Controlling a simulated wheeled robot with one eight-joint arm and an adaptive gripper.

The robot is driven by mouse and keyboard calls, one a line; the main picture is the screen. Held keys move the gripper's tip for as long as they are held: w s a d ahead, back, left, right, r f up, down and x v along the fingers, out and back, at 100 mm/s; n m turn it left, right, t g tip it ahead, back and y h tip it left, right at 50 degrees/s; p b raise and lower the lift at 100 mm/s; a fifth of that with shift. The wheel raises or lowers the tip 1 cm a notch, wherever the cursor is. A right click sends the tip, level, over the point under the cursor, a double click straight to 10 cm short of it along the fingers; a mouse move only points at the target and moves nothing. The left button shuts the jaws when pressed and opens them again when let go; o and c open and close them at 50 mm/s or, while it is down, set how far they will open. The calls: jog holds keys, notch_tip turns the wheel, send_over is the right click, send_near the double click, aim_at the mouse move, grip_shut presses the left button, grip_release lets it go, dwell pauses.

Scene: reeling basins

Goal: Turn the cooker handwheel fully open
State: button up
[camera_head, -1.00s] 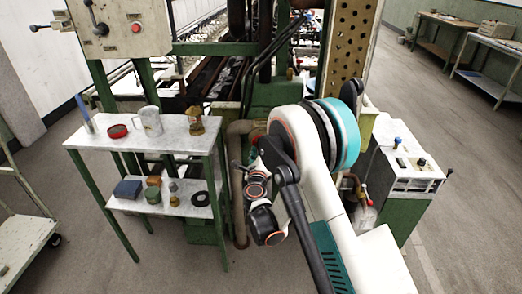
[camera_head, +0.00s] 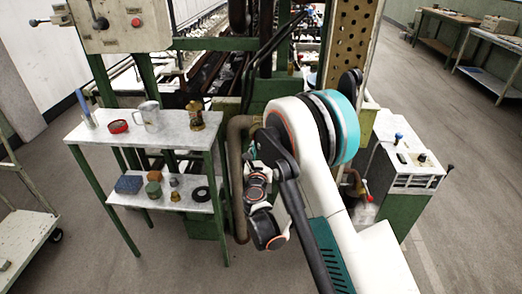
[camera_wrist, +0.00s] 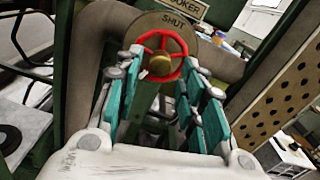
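The cooker handwheel (camera_wrist: 178,43) is a red rim with spokes and a brass-coloured hub. It is in the upper middle of the wrist view, in front of a round plate (camera_wrist: 205,50) that reads "SHUT". A sign above it (camera_wrist: 180,10) is partly cut off and reads "OOKER". My gripper (camera_wrist: 163,62) is open, with its teal fingers on either side of the wheel's picture. The fingertips appear close to the rim; I cannot tell whether they touch it. In the head view my own arm hides the handwheel and the gripper.
Thick pipes (camera_wrist: 95,35) flank the wheel. A perforated panel (camera_wrist: 285,100) stands to the right. In the head view, a shelf table (camera_head: 180,137) with a mug (camera_head: 148,116) and other items stands left of my arm, and a control cabinet (camera_head: 408,180) stands right.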

jog(key=shift+w+m, duration=1)
jog(key=shift+w, duration=0.5)
grip_shut()
jog(key=n, duration=1.3)
jog(key=shift+n, duration=0.3)
grip_release()
